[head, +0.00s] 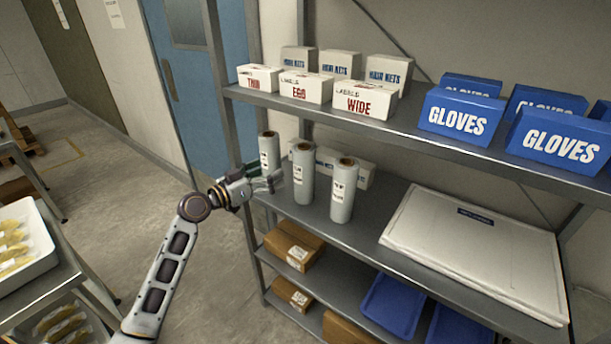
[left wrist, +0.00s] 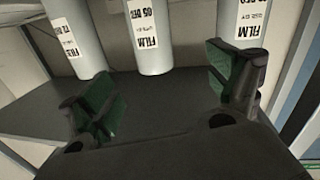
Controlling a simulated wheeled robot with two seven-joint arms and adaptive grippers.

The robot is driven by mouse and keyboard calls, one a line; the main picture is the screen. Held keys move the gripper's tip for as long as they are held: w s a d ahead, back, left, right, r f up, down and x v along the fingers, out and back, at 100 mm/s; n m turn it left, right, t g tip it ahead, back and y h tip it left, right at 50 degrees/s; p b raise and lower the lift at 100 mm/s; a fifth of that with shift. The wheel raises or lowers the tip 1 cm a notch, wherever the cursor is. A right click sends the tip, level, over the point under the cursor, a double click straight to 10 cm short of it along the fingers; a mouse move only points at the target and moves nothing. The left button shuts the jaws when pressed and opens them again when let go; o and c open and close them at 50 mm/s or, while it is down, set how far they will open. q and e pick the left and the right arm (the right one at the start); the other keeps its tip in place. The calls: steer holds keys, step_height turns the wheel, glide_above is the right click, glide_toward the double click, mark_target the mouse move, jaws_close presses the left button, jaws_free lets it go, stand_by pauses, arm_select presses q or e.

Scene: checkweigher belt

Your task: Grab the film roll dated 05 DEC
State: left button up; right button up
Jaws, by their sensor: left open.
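Three grey-white film rolls stand upright in a row on the middle shelf. The middle roll in the left wrist view (left wrist: 152,40) has a label reading FILM 05 DEC; it appears to be the middle roll in the head view (head: 303,174). Another film roll (head: 268,152) stands to its left and one (head: 343,190) to its right in the head view. My left gripper (head: 268,182) is open and empty, in front of the rolls. In the left wrist view its green-padded fingers (left wrist: 165,92) are spread, with the 05 DEC roll beyond the gap. My right gripper is not in view.
A white box (head: 358,172) stands behind the rolls. A large pale flat panel (head: 475,250) lies to the right. The upper shelf (head: 400,128) holds label boxes and blue glove boxes overhead. Brown cartons (head: 294,246) and blue trays sit below.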

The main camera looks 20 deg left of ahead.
mark_target(295, 165)
arm_select(q)
steer(key=shift+s+d+f+m+g, duration=0.2)
steer(key=shift+d+f+m+g, duration=0.15)
steer(key=shift+m, duration=0.65)
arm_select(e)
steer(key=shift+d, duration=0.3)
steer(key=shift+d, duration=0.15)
arm_select(q)
steer(key=shift+r+p+x, duration=0.2)
steer(key=shift+p+x, duration=0.65)
steer(key=shift+x, duration=3.45)
steer(key=shift+f, duration=0.1)
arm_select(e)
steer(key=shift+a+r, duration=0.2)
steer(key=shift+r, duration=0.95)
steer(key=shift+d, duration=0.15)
arm_select(q)
steer(key=shift+d+p, duration=0.1)
steer(key=shift+p, duration=0.2)
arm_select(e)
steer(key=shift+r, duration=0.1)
